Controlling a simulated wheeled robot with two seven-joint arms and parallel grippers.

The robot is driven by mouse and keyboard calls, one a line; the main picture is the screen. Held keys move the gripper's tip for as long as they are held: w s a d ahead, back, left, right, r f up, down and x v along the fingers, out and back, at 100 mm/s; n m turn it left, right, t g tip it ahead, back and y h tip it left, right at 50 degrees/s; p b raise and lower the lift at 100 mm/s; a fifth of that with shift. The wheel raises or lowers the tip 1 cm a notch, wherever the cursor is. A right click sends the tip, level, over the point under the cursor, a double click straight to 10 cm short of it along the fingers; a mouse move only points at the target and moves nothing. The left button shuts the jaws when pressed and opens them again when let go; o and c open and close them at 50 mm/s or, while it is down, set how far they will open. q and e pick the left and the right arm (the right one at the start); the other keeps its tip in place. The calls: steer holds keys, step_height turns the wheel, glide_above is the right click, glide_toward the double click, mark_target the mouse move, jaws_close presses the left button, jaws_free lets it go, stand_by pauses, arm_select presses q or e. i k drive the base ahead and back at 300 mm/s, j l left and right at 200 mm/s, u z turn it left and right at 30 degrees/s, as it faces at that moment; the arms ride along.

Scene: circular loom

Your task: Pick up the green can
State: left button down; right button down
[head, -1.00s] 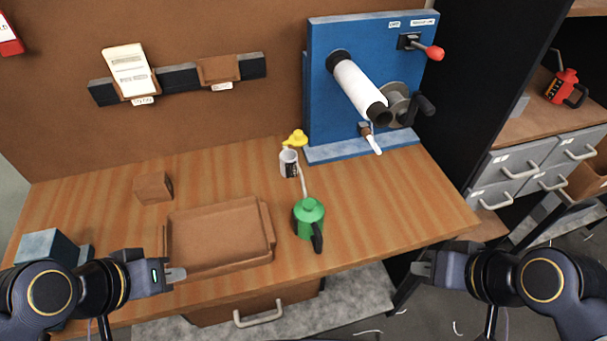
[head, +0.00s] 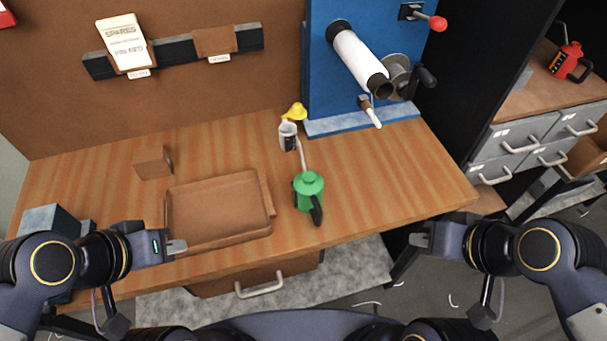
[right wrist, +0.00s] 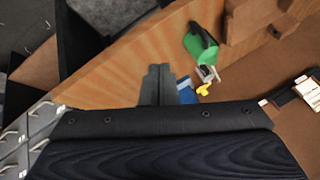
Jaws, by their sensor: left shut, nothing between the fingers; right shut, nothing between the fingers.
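The green can (head: 308,188) stands upright on the wooden table, right of the brown tray, with a black handle towards me and a thin spout pointing to the back. It also shows in the right wrist view (right wrist: 198,46), at the upper middle. My left gripper (head: 178,247) is shut and empty by the tray's front left corner. My right gripper (head: 418,240) is shut and empty, out past the table's front right edge and well right of the can. Its closed fingers show in the right wrist view (right wrist: 158,84). Neither gripper touches the can.
The brown tray (head: 268,193) lies left of the can. A blue machine (head: 330,95) with a white roll is at the back. A brown block (head: 152,162) sits left. Table right of the can is clear.

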mark_target(307, 187)
steer(key=l+u, duration=0.15)
steer(key=u, duration=0.35)
steer(key=k+u, duration=0.1)
steer(key=u, duration=0.4)
steer(key=k+l+u, duration=0.1)
steer(key=u, duration=0.35)
steer(key=k+l+u, duration=0.1)
steer(key=k+l, duration=0.1)
steer(key=k, duration=0.1)
